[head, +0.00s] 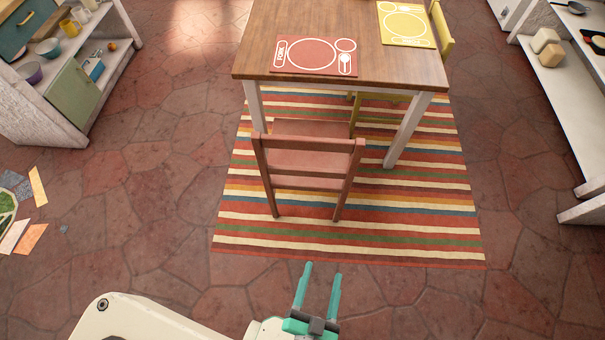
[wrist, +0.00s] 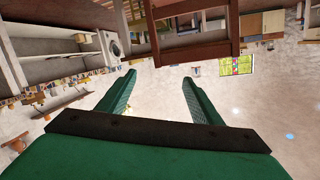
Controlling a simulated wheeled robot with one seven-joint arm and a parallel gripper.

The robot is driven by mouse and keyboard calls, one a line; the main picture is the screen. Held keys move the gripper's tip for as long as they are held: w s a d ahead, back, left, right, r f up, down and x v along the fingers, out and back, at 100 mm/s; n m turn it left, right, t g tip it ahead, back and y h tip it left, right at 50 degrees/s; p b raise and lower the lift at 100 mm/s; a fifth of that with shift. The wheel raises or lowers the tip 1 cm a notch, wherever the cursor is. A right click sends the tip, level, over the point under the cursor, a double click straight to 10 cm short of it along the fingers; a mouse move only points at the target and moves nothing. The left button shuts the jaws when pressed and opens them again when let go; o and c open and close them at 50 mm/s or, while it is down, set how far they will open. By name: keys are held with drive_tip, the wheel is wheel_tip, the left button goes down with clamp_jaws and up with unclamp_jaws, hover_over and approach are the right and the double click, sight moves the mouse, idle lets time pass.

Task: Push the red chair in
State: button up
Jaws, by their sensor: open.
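The red chair (head: 305,163) stands on the striped rug at the near side of the wooden table, with its back towards me. The front of its seat is partly under the table edge. In the wrist view the chair's back (wrist: 190,35) shows at the top, ahead of the fingers. My gripper (head: 322,268) is open and empty, with its teal fingers apart. It is in front of the chair and apart from it, near the rug's near edge. Both fingers (wrist: 158,75) also show in the wrist view with nothing between them.
The wooden table (head: 345,75) carries a red placemat (head: 314,55) and a yellow placemat (head: 405,23). A yellow chair (head: 442,28) is at its right. The striped rug (head: 350,235) lies underneath. Shelves (head: 555,90) stand right and left. Loose tiles (head: 30,238) lie at left.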

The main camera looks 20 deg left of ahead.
drive_tip(key=w+a+f+m+y, duration=0.1)
drive_tip(key=w+f+m, duration=0.1)
drive_tip(key=w+f, duration=0.4)
drive_tip(key=m+t+y, duration=0.1)
drive_tip(key=m+y, duration=0.2)
drive_tip(key=m, duration=0.7)
approach(307, 174)
drive_tip(key=x, duration=1.1)
drive_tip(key=shift+a+f, duration=0.1)
drive_tip(key=shift+f, duration=0.05)
drive_tip(key=shift+c, duration=0.6)
drive_tip(key=shift+w, duration=0.1)
clamp_jaws()
